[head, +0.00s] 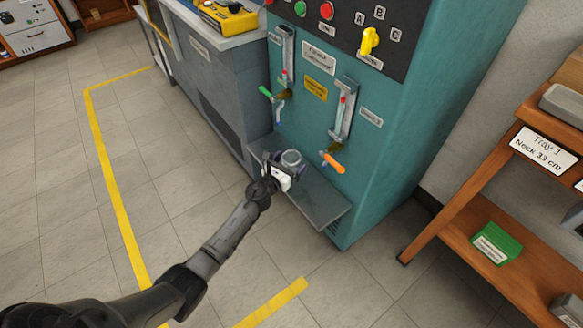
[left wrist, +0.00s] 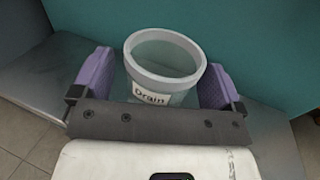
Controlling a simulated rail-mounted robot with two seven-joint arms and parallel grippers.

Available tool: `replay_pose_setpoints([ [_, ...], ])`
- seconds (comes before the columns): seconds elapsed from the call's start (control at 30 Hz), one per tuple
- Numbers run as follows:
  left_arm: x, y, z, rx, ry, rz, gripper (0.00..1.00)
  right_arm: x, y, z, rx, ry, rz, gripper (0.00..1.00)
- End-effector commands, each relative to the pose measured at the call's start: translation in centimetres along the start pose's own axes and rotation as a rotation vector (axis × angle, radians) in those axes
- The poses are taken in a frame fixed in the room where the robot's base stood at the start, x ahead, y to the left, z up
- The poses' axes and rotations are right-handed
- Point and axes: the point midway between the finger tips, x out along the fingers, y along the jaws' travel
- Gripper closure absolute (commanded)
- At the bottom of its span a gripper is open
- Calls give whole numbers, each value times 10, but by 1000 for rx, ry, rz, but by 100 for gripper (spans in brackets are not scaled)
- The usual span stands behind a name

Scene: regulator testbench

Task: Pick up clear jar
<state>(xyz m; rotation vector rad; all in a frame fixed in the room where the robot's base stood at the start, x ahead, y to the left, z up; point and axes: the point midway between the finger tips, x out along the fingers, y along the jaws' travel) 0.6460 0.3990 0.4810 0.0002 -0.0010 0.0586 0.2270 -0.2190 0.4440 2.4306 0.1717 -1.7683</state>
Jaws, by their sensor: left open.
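The clear jar (head: 292,160) stands on the grey shelf at the front of the teal cabinet. In the left wrist view the jar (left wrist: 165,60) has a pale rim and a white label that reads "Drain". My left gripper (head: 283,166) is at the jar, and in the left wrist view its two purple finger pads (left wrist: 163,80) stand open on either side of it. A small gap shows beside the jar, so it is between the fingers but not clamped. The jar's lower part is hidden by the gripper body. My right gripper is not in view.
The grey shelf (head: 322,203) juts from the teal cabinet (head: 400,130). An orange-handled valve (head: 333,162) and a green-handled valve (head: 266,92) sit just above it. A wooden rack (head: 450,203) stands at the right. Yellow lines (head: 110,180) mark the clear tiled floor.

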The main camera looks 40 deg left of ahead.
Motion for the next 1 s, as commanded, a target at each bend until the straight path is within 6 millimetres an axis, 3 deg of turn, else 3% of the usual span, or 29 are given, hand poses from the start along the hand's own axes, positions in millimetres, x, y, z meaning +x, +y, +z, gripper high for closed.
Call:
replay_pose_setpoints([
  [0.13,10,0,0,0,0,0,7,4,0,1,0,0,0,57],
  [0.4,11,0,0,0,1,-1,7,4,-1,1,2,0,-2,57],
  [1.0,11,0,0,0,0,0,62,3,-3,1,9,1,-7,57],
])
